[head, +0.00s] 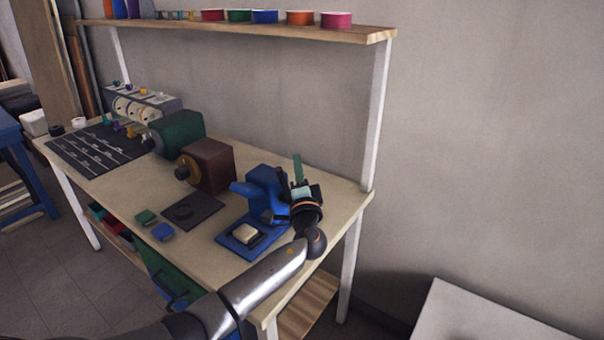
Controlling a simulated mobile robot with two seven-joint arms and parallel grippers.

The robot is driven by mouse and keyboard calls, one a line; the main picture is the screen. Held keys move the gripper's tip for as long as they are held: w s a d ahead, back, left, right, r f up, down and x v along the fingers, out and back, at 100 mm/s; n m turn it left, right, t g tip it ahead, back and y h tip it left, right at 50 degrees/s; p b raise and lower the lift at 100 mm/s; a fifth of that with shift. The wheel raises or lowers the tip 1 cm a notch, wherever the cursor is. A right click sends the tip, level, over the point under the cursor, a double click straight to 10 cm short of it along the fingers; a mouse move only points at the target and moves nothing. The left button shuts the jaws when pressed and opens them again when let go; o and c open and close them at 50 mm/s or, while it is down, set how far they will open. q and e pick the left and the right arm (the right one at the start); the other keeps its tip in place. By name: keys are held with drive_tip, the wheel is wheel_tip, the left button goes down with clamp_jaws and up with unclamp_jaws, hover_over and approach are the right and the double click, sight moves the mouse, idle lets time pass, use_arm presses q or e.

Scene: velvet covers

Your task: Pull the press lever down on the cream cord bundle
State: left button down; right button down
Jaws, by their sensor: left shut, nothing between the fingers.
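A blue press (265,193) stands near the right end of the workbench. A cream cord bundle (244,234) lies on its blue base plate, below the press head. A green upright bar (298,167), which looks like the press lever, rises at the press's right side. My left gripper (301,190) is beside the press, at the lower part of this bar. Its fingers are shut with nothing between them. The gripper hides part of the press's right side, and I cannot tell whether it touches the lever. My right gripper is out of view.
A brown machine (207,165) and a green machine (177,132) stand left of the press on the bench (318,185). Green and blue pads and a dark mat (192,210) lie in front. A shelf (250,27) with coloured containers runs above.

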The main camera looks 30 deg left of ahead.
use_arm(q)
drive_tip(key=shift+s+a+f+p, duration=0.25)
drive_tip(key=shift+s+f, duration=0.1)
drive_tip(key=shift+s, duration=0.45)
drive_tip(key=shift+s+a+f+p, duration=0.1)
drive_tip(key=shift+s+f+p, duration=0.2)
drive_tip(key=shift+s, duration=0.5)
